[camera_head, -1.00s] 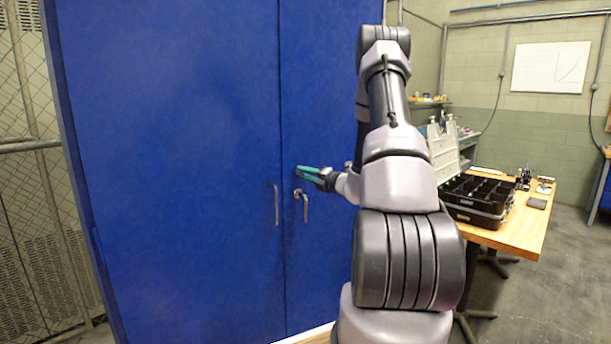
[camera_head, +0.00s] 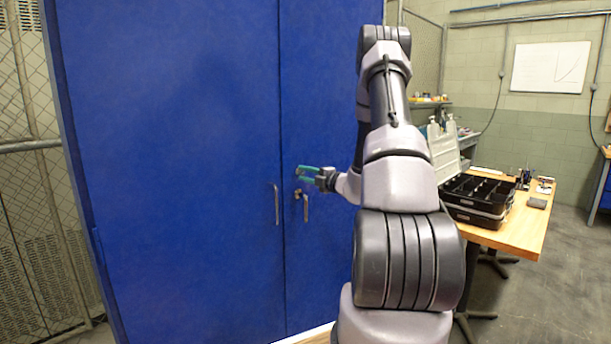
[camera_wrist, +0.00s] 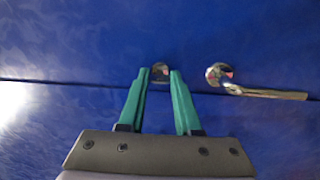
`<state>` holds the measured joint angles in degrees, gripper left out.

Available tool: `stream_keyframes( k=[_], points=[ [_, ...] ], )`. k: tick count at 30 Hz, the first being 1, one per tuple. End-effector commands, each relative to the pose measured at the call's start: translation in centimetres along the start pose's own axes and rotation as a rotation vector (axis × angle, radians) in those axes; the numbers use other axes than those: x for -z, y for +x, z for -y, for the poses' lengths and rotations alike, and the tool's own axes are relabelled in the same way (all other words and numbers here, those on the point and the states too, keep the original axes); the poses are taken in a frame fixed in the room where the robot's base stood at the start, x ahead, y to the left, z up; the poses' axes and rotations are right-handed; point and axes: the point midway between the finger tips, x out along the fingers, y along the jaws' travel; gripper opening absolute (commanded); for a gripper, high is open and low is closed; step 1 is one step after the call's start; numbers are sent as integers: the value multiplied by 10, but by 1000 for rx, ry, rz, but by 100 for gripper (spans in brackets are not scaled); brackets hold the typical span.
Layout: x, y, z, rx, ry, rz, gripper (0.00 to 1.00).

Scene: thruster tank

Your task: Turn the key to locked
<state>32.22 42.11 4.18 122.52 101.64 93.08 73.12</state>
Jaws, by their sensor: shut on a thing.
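The tall blue cabinet (camera_head: 180,150) has two doors, with a lever handle (camera_head: 305,207) on the right door near the seam. In the wrist view the handle (camera_wrist: 265,92) points right from its round base. A small round metal piece (camera_wrist: 160,70), apparently the key or its lock, shows between the tips of my green-fingered gripper (camera_wrist: 160,76). The key's shape and angle are too small to make out. In the head view my gripper (camera_head: 301,174) is at the right door just above the handle, its fingers one above the other. It is closed on the key.
A long pull handle (camera_head: 276,204) is on the left door beside the seam. A wooden table (camera_head: 510,235) with a black compartment case (camera_head: 478,215) stands to the right of my arm. A mesh fence (camera_head: 35,200) is at the left.

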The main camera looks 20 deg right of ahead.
Motion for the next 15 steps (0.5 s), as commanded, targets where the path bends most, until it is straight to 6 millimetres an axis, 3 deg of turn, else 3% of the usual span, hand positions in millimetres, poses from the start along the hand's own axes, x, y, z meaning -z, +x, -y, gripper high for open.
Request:
stream_keyframes(
  k=[7,8,9,10,15],
  points=[
    [-1,-1,1,2,0,2,0],
    [-1,-1,1,2,0,2,40],
    [-1,-1,1,2,0,2,55],
    [-1,-1,1,2,0,2,62],
    [0,0,0,1,0,1,62]
  ],
)
